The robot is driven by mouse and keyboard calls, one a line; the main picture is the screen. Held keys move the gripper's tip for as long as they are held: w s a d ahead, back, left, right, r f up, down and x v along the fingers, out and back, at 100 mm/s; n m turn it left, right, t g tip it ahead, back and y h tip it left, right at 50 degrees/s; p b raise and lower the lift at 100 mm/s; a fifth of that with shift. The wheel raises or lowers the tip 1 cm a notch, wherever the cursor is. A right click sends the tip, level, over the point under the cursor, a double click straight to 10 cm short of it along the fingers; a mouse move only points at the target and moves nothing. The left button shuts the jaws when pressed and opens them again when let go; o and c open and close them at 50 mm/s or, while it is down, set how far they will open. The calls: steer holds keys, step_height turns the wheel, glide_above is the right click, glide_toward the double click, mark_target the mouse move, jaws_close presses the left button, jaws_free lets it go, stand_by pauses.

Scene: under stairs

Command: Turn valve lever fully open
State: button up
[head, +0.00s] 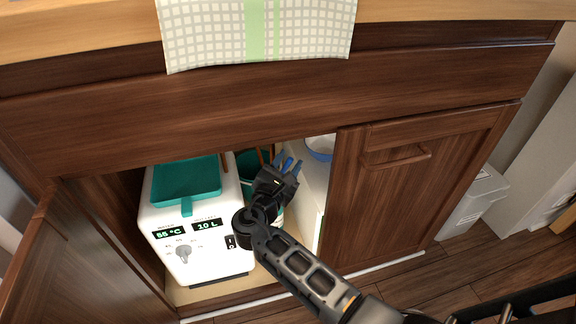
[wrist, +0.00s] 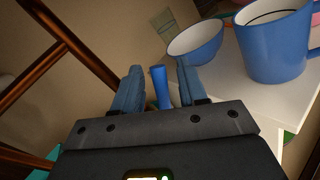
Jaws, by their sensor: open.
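A narrow blue bar, which looks like the valve lever (wrist: 160,90), stands between the two blue fingers of my gripper (wrist: 159,72) in the wrist view. A gap shows on each side of it, so the fingers are around it without visible contact. Its lower end is hidden behind the gripper body, and no valve body or pipe joint shows clearly. In the head view my gripper (head: 287,164) reaches into the open cabinet, right of the white appliance. There the lever cannot be told apart from the blue fingers.
The white appliance (head: 163,216) with displays and a knob carries a teal dustpan (head: 186,181). A blue bowl (wrist: 197,43) and blue mug (wrist: 273,45) stand on a white surface (wrist: 245,97) at the right. The open door (head: 75,262) and closed right door (head: 415,185) flank the opening.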

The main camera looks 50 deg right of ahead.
steer(key=shift+d, duration=0.1)
jaws_close()
stand_by(0.3)
